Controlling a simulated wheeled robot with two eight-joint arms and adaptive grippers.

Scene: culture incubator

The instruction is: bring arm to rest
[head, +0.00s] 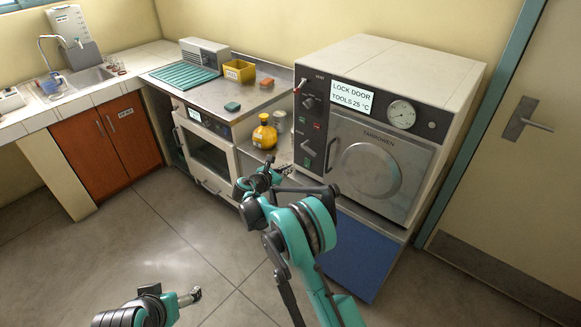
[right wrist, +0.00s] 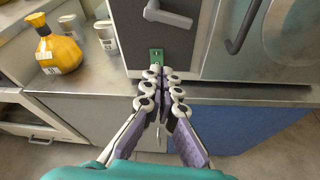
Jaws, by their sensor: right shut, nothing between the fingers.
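My right gripper (head: 270,168) is in front of the lower left part of the incubator (head: 372,165), near the counter's front edge. In the right wrist view its fingers (right wrist: 165,80) are together with nothing between them. A small green plate (right wrist: 156,57) on the incubator's front panel shows just beyond the fingertips; I cannot tell whether they touch it. The incubator's door is closed, and its display (head: 351,97) reads "LOCK DOOR TOOLS 25 °C". My left gripper (head: 190,297) is low at the bottom left, over the floor, too small to tell its opening.
A yellow flask (head: 265,132) and grey canisters (head: 279,121) stand left of the incubator. The steel counter (head: 205,95) holds a yellow bin (head: 239,71), a teal rack (head: 184,77) and small blocks. A sink (head: 88,78) is at far left. The floor at left is clear.

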